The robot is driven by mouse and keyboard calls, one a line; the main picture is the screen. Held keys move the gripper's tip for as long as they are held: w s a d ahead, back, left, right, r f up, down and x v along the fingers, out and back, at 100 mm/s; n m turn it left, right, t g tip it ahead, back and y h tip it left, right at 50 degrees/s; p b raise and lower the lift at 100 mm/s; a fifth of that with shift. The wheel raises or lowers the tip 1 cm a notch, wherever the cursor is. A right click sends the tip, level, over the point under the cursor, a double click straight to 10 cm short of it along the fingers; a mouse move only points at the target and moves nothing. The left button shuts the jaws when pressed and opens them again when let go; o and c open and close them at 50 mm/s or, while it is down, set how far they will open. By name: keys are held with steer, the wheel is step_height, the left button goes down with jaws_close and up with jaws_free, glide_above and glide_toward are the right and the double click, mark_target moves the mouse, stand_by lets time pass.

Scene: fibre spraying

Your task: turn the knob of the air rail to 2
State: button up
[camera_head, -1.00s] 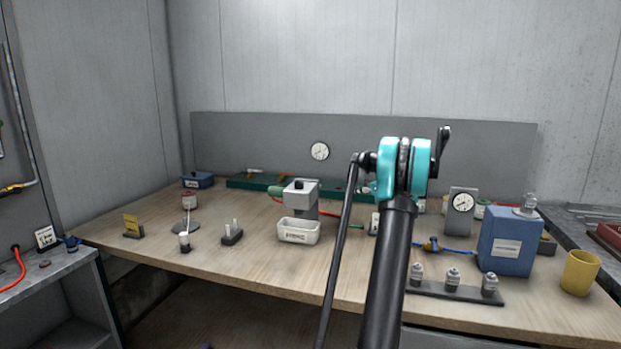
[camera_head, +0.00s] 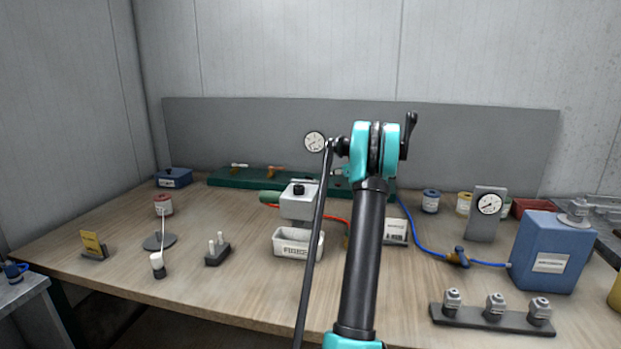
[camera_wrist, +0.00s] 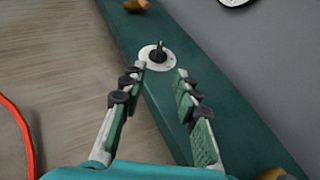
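The air rail (camera_head: 232,181) is a long dark green bar along the back of the table. It also runs diagonally through the wrist view (camera_wrist: 215,118). Its knob (camera_wrist: 158,50) is black with a pointer, on a round white dial whose numbers are too small to read. My gripper (camera_wrist: 161,72) is open and empty. Its two fingers are spread just short of the dial, one toward each side, and do not visibly touch the knob.
A round gauge (camera_head: 315,141) is on the grey back panel. Orange valve handles (camera_head: 283,170) sit on the rail. A grey device (camera_head: 298,202) and white tray (camera_head: 297,244) stand in front. A blue tank (camera_head: 550,252) and gauge stand (camera_head: 487,215) are at right.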

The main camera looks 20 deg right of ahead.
steer(key=x, duration=1.3)
steer(key=shift+w, duration=0.2)
steer(key=shift+c, duration=0.5)
jaws_close()
